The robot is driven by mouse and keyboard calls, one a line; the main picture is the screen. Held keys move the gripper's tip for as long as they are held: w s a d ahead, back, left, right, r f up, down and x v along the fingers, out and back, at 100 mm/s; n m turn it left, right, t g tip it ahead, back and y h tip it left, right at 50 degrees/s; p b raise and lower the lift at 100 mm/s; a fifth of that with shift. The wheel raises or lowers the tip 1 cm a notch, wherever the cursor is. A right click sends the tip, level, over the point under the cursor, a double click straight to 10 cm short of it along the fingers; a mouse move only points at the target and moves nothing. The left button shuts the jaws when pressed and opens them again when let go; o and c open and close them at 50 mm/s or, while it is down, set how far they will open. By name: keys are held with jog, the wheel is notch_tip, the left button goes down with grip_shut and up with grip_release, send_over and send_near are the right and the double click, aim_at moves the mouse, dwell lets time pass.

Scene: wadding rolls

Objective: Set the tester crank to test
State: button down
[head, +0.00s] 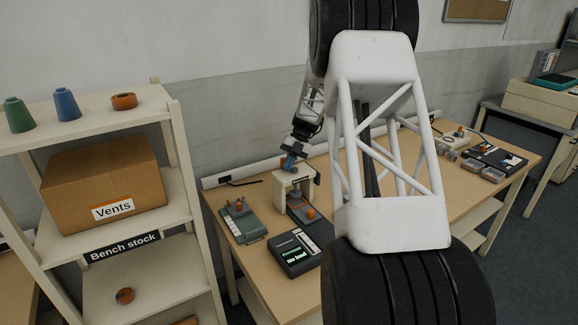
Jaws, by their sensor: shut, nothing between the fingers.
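A small cream bench tester (298,181) stands on the wooden bench, with an orange part low down at its base. The crank itself is not clear, because my gripper and arm cover that area. A dark readout box (294,252) in front of the tester has a lit display that seems to read "No load".
A grey device (240,222) with an orange knob lies left of the tester. A shelf with a "Vents" box (103,184) stands left. My arm hides the bench's middle.

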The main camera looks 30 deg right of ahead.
jog(key=shift+w+m, duration=0.1)
jog(key=shift+m, duration=0.3)
jog(key=shift+s, duration=0.2)
dwell(0.3)
jog(key=shift+s+a, duration=0.15)
jog(key=shift+s, duration=0.7)
jog(key=shift+s+a, duration=0.25)
jog(key=shift+s, duration=0.75)
jog(key=s+d+r, duration=0.2)
jog(key=s+r, duration=0.3)
jog(key=r, duration=0.3)
jog(key=shift+d, duration=0.4)
jog(key=shift+s, duration=0.1)
